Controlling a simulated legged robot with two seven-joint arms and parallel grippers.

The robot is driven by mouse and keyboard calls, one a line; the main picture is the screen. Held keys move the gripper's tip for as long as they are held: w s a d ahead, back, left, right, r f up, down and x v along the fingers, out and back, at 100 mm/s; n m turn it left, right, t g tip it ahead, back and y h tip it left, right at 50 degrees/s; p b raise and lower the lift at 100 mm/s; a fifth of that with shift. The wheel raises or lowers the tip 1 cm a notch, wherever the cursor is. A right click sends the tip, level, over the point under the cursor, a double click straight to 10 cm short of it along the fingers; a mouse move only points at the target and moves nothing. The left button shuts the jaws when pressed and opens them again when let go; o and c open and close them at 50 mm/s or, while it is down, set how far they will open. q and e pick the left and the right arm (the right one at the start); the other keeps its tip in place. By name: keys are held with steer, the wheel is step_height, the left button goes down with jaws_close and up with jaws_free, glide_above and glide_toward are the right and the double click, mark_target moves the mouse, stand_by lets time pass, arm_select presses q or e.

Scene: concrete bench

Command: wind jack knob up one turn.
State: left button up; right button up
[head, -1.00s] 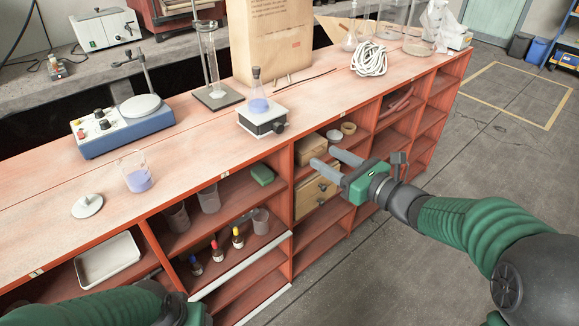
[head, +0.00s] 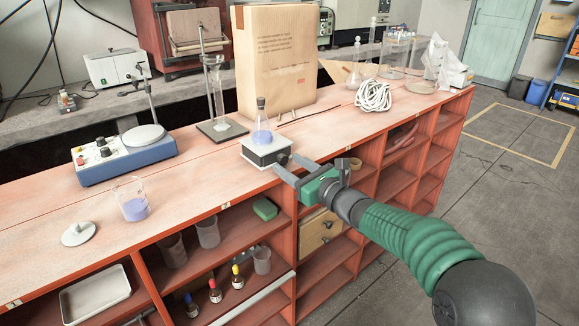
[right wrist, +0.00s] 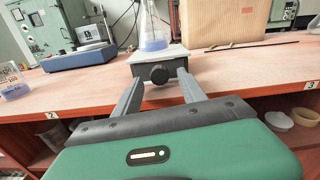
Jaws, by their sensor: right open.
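In the head view the right gripper (head: 287,168) is at the jack's front right and partly hides the knob.
A beaker of violet liquid (head: 133,203) and a blue stirrer unit (head: 125,158) stand to the left. A retort stand (head: 222,129) and a paper bag (head: 278,70) stand behind the jack. White coiled tubing (head: 374,96) lies to the right.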

steer(key=shift+w+a, duration=0.2)
steer(key=shift+w, duration=0.1)
jaws_close()
steer(key=shift+m+b, duration=0.45)
steer(key=shift+m, duration=0.55)
steer(key=m, duration=0.3)
steer(key=shift+r+m, duration=0.1)
steer(key=shift+m, duration=0.2)
jaws_free()
